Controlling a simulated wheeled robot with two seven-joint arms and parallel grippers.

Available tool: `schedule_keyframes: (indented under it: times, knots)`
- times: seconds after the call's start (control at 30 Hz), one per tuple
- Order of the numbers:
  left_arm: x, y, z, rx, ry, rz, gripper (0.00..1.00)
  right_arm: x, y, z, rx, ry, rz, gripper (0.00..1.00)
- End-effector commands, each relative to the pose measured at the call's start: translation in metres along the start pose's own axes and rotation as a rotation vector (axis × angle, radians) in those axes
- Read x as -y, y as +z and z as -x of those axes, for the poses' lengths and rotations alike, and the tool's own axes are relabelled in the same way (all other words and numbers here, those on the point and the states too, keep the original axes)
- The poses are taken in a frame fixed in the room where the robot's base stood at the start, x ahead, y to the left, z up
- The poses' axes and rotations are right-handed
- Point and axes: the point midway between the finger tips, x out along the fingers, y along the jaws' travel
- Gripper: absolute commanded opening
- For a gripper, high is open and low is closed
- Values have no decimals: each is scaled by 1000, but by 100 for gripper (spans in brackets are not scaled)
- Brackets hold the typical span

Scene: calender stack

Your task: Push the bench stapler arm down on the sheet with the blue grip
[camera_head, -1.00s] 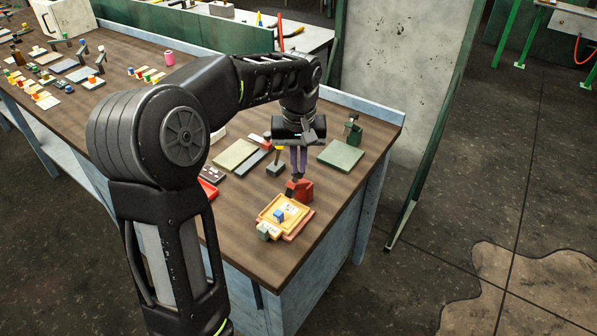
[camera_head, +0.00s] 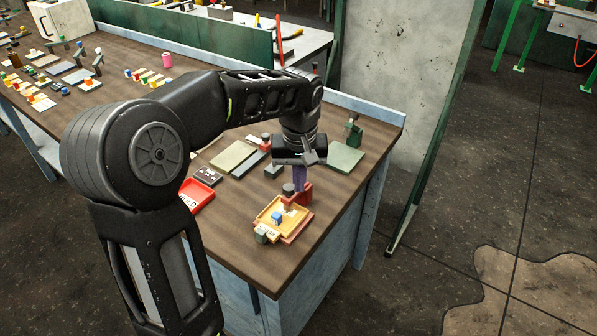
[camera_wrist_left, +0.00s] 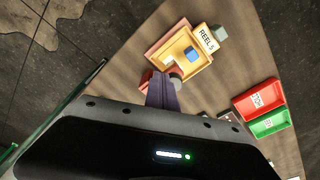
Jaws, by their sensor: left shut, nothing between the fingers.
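The stapler (camera_head: 304,191) is a red body with a dark round knob (camera_head: 288,188) at the back of a yellow tray (camera_head: 262,216). A white sheet with a blue block grip (camera_head: 277,216) lies in the tray; the grip also shows in the left wrist view (camera_wrist_left: 191,55). My left gripper (camera_head: 298,186) is shut and empty. It points down at the stapler, its purple fingers close beside the knob. In the left wrist view the fingertips (camera_wrist_left: 159,78) overlap the red body, next to the grey knob (camera_wrist_left: 176,82). I cannot tell whether they touch. My right gripper is out of view.
A grey-green block (camera_head: 261,233) is at the tray's front corner. A red tray (camera_head: 195,195) lies to the left, with a green tray (camera_wrist_left: 270,123) beside it. A green pad (camera_head: 345,158) and green upright device (camera_head: 354,132) stand behind. The table's right edge is close.

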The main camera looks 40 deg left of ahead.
Motion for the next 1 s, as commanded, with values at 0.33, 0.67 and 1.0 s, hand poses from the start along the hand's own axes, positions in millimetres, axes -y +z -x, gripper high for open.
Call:
schedule_keyframes:
  times: [0.33, 0.67, 1.0]
  knots:
    - [2, -1, 2, 0, -2, 3, 0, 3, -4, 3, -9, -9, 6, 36]
    - [-1, -1, 52, -1, 1, 1, 0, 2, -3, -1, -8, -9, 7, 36]
    - [-2, 0, 79, 3, 0, -1, 0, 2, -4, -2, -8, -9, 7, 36]
